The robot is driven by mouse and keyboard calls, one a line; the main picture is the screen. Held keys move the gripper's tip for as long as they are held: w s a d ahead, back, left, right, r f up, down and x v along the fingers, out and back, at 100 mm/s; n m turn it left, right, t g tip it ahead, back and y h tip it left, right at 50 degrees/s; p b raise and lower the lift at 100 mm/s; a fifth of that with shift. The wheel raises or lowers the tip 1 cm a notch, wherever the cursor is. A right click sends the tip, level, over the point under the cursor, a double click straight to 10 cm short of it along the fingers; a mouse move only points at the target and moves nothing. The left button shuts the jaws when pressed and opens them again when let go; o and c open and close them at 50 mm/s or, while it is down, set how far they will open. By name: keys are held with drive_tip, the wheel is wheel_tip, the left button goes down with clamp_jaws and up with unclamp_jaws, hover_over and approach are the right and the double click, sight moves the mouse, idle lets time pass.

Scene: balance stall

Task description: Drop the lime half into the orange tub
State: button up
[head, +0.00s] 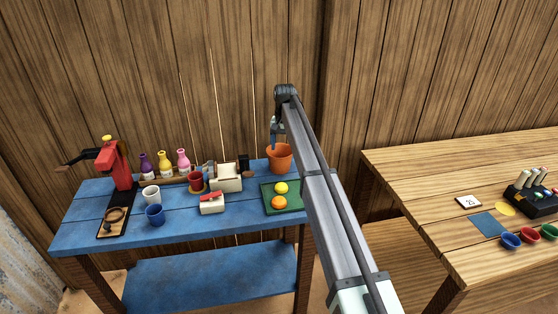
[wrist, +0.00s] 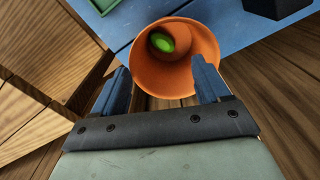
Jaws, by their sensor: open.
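The orange tub (head: 279,158) stands at the back right of the blue table in the head view. In the wrist view the orange tub (wrist: 200,38) lies just beyond my fingers, and I look into its mouth. The lime half (wrist: 162,42), a green round piece, shows inside the tub and apart from both fingers. My gripper (wrist: 162,82) is open and empty, with its two blue fingers spread wide at the tub's near side. In the head view my gripper (head: 275,135) is above the tub. The lime half is hidden in the head view.
A green tray (head: 284,209) with a yellow and an orange fruit half is in front of the tub. A cream box (head: 226,178), cups, bottles and a red press (head: 116,165) stand further left on the blue table (head: 180,227). A wooden table (head: 430,190) is at right.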

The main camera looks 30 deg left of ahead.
wheel_tip(320, 180, up, 14)
idle(0.8)
drive_tip(key=shift+f, duration=0.1)
